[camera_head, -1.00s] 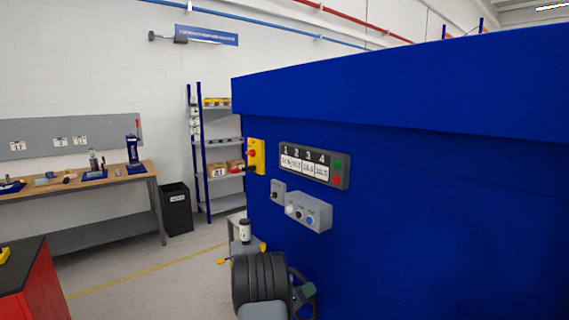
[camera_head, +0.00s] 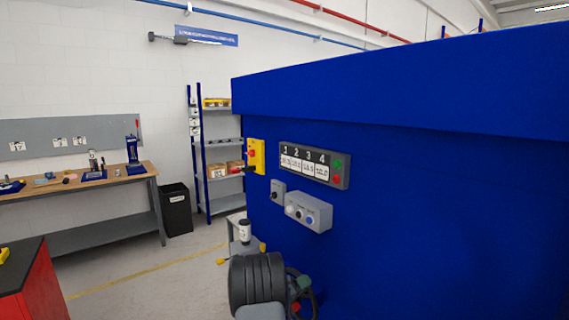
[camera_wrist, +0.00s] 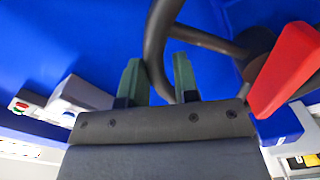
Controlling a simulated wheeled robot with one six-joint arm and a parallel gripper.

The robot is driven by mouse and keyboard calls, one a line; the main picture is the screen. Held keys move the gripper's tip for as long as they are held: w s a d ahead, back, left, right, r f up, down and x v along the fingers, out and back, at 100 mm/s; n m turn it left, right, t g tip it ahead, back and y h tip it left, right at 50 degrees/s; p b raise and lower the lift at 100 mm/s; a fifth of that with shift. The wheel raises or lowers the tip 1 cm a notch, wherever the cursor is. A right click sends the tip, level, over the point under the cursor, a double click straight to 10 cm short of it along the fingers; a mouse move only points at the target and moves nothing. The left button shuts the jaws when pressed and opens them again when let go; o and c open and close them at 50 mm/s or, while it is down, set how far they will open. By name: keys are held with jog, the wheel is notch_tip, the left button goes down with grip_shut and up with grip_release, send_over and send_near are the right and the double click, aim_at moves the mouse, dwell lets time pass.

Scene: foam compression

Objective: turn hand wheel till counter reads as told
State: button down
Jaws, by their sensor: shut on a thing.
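The black hand wheel (camera_wrist: 158,50) crosses the wrist view, its rim passing between the two green fingers of my gripper (camera_wrist: 159,80). The fingers are shut on the rim. A wheel spoke and the dark hub (camera_wrist: 262,45) show at the upper right, with a red part (camera_wrist: 284,70) beside them. In the head view the wheel (camera_head: 313,300) is largely hidden behind my black arm link, and my gripper (camera_head: 297,285) shows only in part. The counter panel (camera_head: 314,166) on the blue machine has windows numbered 1 to 4; their digits are too small to read surely.
The blue machine wall (camera_head: 430,210) fills the right side. A grey button box (camera_head: 308,212) and a yellow switch box (camera_head: 256,156) are mounted on it. A small stand with a cup (camera_head: 244,231) is close to my arm. Open floor lies left, before the workbench (camera_head: 80,184).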

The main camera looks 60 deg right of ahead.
jog(key=shift+d+r, duration=0.1)
jog(key=shift+r, duration=0.2)
jog(key=shift+w+d+r+n, duration=0.2)
jog(key=shift+w+n, duration=0.3)
jog(key=shift+n, duration=0.2)
jog(key=shift+w+d+r+n, duration=0.1)
jog(key=shift+w+r+n, duration=0.1)
jog(key=shift+w+n, duration=0.4)
jog(key=shift+s, duration=0.15)
